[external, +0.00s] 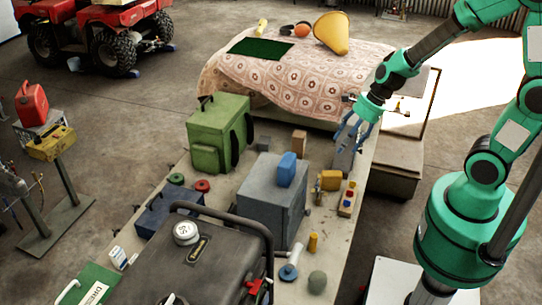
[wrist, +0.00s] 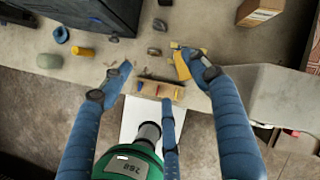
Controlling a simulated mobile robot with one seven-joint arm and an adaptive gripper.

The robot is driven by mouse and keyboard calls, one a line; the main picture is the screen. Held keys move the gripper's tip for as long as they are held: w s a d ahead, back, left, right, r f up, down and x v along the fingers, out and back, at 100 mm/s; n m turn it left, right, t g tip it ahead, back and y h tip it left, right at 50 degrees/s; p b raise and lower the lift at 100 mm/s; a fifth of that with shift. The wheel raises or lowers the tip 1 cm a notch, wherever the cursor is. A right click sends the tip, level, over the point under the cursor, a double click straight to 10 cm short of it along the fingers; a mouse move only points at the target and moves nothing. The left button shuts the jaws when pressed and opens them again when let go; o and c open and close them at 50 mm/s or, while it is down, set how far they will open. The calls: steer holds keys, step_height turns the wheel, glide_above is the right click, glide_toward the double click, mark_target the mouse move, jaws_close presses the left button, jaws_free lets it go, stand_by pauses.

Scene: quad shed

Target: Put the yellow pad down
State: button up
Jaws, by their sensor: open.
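The yellow pad (wrist: 183,66) lies on the workbench beside a small wooden block with coloured pegs (wrist: 152,88). In the external view the yellow pad (external: 330,180) is right of the grey cabinet, with the peg block (external: 347,199) just nearer the camera. My gripper (external: 350,132) hangs above the bench's right side, blue fingers pointing down. In the wrist view my gripper (wrist: 163,72) is open, its fingers spread with the peg block between them. The right fingertip overlaps the pad's edge in the picture; I cannot tell whether they touch. Nothing is held between the fingers.
The grey cabinet (external: 270,205) carries a blue object (external: 287,170). A green case (external: 217,133) and a brown block (external: 299,142) stand farther back. A yellow cylinder (external: 313,243) and a greenish ball (external: 317,282) sit nearer.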

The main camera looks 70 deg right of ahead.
steer(key=s+a+r+n, duration=0.3)
steer(key=a+r+n, duration=0.2)
steer(key=r+n, duration=0.35)
steer(key=s+a+r+n+t+h, duration=0.1)
steer(key=s+a+r+n+h, duration=0.1)
steer(key=s+r+n, duration=1.1)
step_height(320, 180, up, 2)
steer(key=n, duration=0.4)
steer(key=shift+s+r, duration=0.15)
steer(key=shift+s, duration=0.25)
steer(key=shift+a, duration=0.1)
steer(key=shift+f+b, duration=0.85)
steer(key=shift+b, duration=0.05)
